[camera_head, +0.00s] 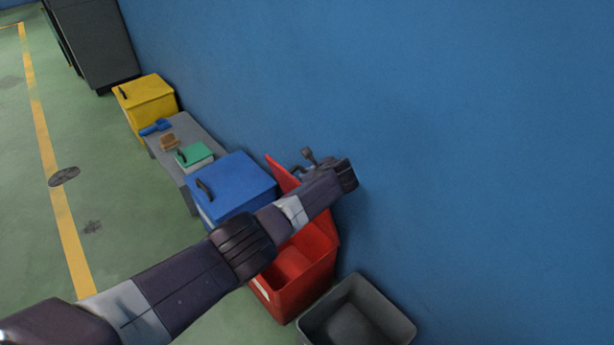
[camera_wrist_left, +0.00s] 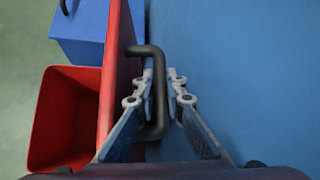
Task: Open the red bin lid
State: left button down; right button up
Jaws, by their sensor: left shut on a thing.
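The red bin (camera_head: 285,275) stands against the blue wall, and its inside shows. Its red lid (camera_head: 282,172) is up on the wall side, partly hidden behind my left arm. In the left wrist view the lid (camera_wrist_left: 119,70) is seen nearly edge-on, close to upright, with the open red bin (camera_wrist_left: 62,120) to its left. My left gripper (camera_wrist_left: 158,88) is shut on the lid's black handle (camera_wrist_left: 159,65), with a finger on each side. In the head view this gripper (camera_head: 304,166) is small and mostly hidden by my wrist. My right gripper is in neither view.
A blue bin (camera_head: 238,185) with a closed lid stands beside the red one. A grey open bin (camera_head: 385,305) is on its other side. A grey bench (camera_head: 177,165) with small items and a yellow bin (camera_head: 147,95) line the wall. The green floor at left is clear.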

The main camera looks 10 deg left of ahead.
pick_arm(q)
jog(key=shift+w+r, duration=0.15)
jog(key=c, duration=2)
grip_release()
jog(key=shift+s+d, duration=0.1)
jog(key=shift+s, duration=0.1)
jog(key=shift+v, duration=5.85)
